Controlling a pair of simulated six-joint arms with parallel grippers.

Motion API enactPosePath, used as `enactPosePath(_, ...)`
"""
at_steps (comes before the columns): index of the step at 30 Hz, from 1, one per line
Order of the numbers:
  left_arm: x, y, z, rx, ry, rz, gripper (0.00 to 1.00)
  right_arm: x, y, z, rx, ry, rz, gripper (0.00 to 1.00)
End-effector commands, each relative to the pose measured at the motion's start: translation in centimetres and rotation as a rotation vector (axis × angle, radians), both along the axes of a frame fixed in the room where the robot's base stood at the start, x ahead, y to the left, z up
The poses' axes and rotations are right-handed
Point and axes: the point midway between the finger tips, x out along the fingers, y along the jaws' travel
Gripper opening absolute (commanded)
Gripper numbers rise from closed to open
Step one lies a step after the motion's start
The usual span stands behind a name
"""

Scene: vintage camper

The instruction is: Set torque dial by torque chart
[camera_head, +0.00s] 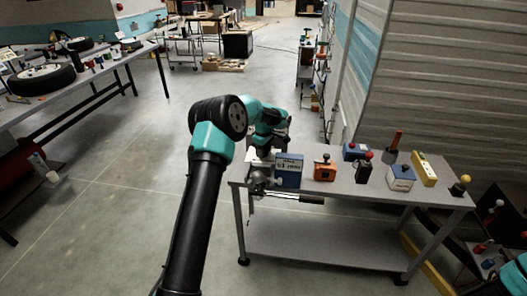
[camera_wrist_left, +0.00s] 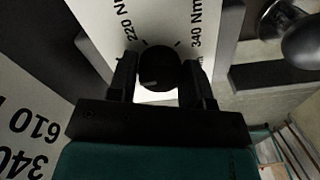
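A round black dial (camera_wrist_left: 158,72) sits on a white plate (camera_wrist_left: 172,18) in the left wrist view. The plate has printed marks, "220 N..." left of the dial and "340 Nm" right of it. My left gripper (camera_wrist_left: 159,78) has one finger on each side of the dial; whether they touch it is unclear. A white card (camera_wrist_left: 25,125) at lower left, partly cut off, reads "340" and "610". In the head view my left gripper (camera_head: 262,152) is over the table's left end, its fingertips hidden. My right gripper is not in view.

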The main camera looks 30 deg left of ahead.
Motion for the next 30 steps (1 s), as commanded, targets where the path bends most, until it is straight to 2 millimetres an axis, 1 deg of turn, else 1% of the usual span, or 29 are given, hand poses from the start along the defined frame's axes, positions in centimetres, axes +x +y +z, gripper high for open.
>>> enactPosePath(1, 0.0, 0.0, 0.01, 0.0, 0.0, 0.0, 0.41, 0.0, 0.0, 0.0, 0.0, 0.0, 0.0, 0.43)
enactPosePath(8, 0.0, 0.0, 0.02, 0.0, 0.0, 0.0, 0.19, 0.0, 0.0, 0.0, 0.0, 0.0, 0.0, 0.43)
enactPosePath(14, 0.0, -0.01, 0.02, 0.0, 0.0, -0.007, 0.18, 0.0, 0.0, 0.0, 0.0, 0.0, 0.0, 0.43)
enactPosePath(20, 0.0, 0.0, 0.02, 0.0, 0.0, -0.05, 0.18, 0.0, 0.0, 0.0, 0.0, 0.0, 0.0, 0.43)
enactPosePath(26, 0.0, -0.01, 0.03, 0.0, 0.0, -0.149, 0.18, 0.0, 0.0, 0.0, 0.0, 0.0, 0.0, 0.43)
enactPosePath(30, 0.0, -0.01, 0.03, 0.0, 0.0, -0.252, 0.18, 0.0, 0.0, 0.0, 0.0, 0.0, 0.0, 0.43)
